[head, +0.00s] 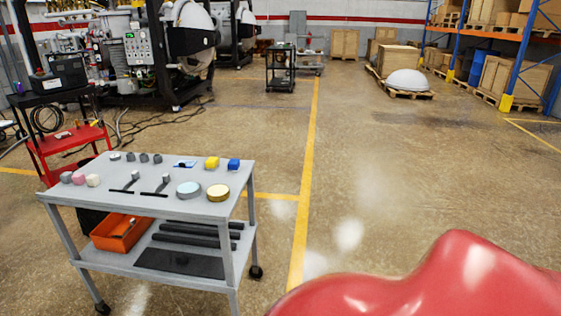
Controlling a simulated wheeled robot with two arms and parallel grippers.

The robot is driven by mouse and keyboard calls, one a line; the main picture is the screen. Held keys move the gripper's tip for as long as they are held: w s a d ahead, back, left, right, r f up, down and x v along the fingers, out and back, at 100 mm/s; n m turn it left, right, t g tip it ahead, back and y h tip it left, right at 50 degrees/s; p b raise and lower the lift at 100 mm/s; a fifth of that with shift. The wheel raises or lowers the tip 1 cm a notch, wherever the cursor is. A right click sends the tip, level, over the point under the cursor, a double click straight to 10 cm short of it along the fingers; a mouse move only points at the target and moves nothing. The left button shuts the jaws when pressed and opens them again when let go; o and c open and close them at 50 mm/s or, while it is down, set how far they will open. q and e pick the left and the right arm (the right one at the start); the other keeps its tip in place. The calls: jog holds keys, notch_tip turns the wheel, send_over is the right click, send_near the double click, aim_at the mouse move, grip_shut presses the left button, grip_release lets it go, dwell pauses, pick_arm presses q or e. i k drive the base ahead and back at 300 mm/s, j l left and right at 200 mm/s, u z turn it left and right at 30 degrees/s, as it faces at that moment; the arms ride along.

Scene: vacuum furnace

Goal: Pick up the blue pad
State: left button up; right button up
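A grey two-shelf cart (135,204) stands at the left. On its top are a small blue block (234,164) at the back right corner, a thin flat blue piece (184,164) with a dark mark to its left, and a round pale-blue disc (189,188) nearer the front. I cannot tell for certain which is the blue pad. A yellow block (211,162) sits between the flat blue piece and the blue block. A yellow-rimmed disc (218,192) lies right of the pale-blue one. Neither of my grippers shows in the head view.
Small grey, pink and white blocks and two dark tools (155,190) share the cart top. An orange bin (119,232) and dark bars are on the lower shelf. A red cart (70,143) stands behind left. The floor to the right is open.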

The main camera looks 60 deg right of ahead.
aim_at(234, 166)
jog(key=z, duration=1.6)
